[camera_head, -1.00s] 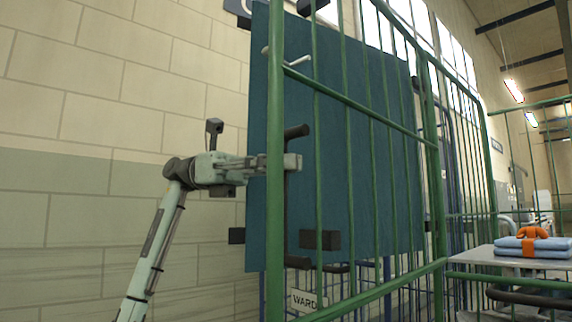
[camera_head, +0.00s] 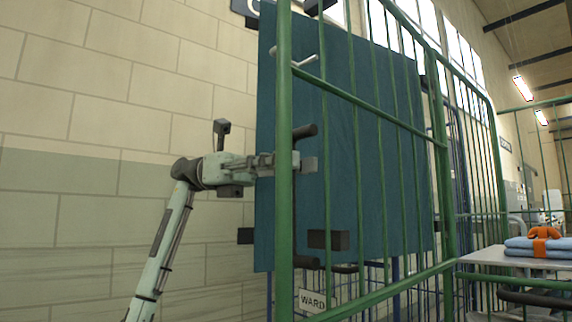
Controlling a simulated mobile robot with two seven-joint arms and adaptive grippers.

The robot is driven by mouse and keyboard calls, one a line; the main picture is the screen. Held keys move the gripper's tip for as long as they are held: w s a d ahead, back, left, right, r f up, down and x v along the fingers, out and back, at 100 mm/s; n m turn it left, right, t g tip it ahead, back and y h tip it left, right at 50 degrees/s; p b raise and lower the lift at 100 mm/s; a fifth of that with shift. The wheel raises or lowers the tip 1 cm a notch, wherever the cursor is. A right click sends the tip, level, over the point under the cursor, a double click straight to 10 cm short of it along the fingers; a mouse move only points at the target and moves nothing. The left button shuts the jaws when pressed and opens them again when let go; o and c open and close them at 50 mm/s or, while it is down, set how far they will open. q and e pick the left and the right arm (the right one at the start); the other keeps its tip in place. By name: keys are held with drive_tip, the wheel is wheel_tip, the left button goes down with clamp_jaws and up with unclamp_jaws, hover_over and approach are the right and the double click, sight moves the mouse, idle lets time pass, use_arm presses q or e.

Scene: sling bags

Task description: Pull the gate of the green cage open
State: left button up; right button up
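The green cage (camera_head: 441,170) is a frame of green bars that fills the middle and right of the view. Its near upright post (camera_head: 285,230) stands left of centre, with thinner bars to its right. My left gripper (camera_head: 308,164) comes in from the left at this post. Its body is on the left of the post and its fingertips show just to the right. The post hides part of the fingers, so I cannot tell whether they are shut on it. My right gripper is out of view.
A dark teal panel (camera_head: 385,130) stands behind the bars. Folded blue cloth with an orange item (camera_head: 540,244) lies on a grey table (camera_head: 490,257) at right. A block wall (camera_head: 90,200) fills the left.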

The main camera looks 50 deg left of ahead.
use_arm(q)
drive_tip(key=v, duration=1.2)
idle(0.3)
